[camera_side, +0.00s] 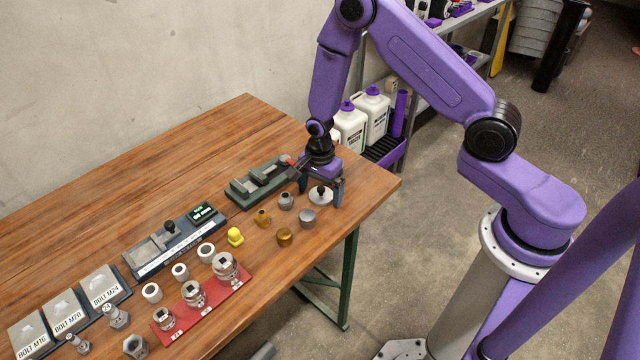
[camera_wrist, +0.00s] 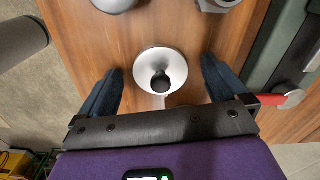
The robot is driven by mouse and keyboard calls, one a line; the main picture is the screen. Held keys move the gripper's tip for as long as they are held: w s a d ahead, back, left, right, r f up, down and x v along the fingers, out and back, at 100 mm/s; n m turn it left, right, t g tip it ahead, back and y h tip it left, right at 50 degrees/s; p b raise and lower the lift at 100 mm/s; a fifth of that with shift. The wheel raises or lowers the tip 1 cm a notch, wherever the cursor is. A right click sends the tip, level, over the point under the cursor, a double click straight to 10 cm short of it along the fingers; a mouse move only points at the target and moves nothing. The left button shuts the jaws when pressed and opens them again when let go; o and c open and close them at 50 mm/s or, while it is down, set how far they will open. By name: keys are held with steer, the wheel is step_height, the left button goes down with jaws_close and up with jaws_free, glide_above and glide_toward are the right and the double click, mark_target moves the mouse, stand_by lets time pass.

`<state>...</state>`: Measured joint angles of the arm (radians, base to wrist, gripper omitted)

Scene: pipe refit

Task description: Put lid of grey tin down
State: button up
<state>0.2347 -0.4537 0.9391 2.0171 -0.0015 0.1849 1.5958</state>
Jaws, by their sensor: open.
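The lid is a round silver disc with a black knob (camera_side: 321,197). It lies flat on the wooden table near the right end, and it also shows in the wrist view (camera_wrist: 161,88). My gripper (camera_side: 320,188) is right above the lid, pointing down. In the wrist view its two dark fingers (camera_wrist: 161,80) are spread wide on either side of the lid, with gaps to it. Nothing is held. A grey tin (camera_side: 307,218) stands just in front of the lid; whether it is open on top is hard to tell.
A brass tin (camera_side: 284,237), small fittings (camera_side: 263,217) and a yellow cap (camera_side: 235,237) stand nearby. A green vise-like fixture (camera_side: 258,184) with a red handle is close behind my gripper. A red tray (camera_side: 205,303) is further left. The table's right edge is near.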

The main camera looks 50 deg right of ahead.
mark_target(320, 189)
step_height(320, 189, up, 12)
steer(key=s+a+r+n, duration=0.4)
steer(key=s+r+n, duration=0.2)
steer(key=n, duration=0.2)
steer(key=s+d+r+n, duration=0.1)
steer(key=s+r+n, duration=0.3)
steer(key=s+n, duration=0.6)
steer(key=s+d+r+n, duration=0.1)
steer(key=s+r+n, duration=0.3)
steer(key=s+n, duration=0.6)
steer(key=s, duration=0.2)
steer(key=shift+s+d, duration=0.3)
steer(key=shift+d, duration=0.05)
